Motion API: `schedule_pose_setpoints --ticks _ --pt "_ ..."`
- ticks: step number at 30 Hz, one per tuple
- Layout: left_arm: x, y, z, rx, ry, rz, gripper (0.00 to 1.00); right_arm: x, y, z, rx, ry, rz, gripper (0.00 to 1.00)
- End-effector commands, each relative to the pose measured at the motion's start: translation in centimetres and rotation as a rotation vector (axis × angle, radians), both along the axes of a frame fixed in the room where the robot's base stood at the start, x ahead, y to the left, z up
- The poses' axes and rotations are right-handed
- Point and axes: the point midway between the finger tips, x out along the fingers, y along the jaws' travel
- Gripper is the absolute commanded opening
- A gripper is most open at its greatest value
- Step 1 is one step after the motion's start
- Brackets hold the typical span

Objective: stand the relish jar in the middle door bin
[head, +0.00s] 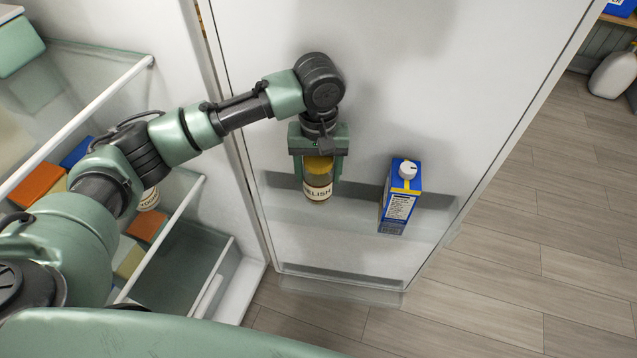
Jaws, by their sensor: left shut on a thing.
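The relish jar (318,185) has a yellow lid and a pale label reading "ELISH". My left gripper (319,170) points down with one finger on each side of the jar and is shut on it. The jar is upright in front of the open fridge door, at the left part of a clear door bin (350,217). I cannot tell whether its base touches the bin floor. My right gripper is not in view.
A blue and white carton (400,196) with a white cap stands in the same bin, right of the jar, with a gap between them. A lower door bin (340,283) looks empty. Fridge shelves (165,245) with several items are at left. Wood floor (540,230) is open at right.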

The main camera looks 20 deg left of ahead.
Motion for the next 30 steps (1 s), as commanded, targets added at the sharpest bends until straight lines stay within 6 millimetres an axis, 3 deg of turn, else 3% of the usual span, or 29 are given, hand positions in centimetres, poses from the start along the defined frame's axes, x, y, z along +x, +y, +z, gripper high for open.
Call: schedule_pose_setpoints --ticks 10,30 --pt "0.0 0.0 -4.4 0.001 -0.002 0.002 0.0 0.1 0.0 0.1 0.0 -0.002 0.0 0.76" --pt "0.4 0.0 -5.8 0.0 -0.002 0.001 0.0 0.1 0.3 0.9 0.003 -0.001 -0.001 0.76"
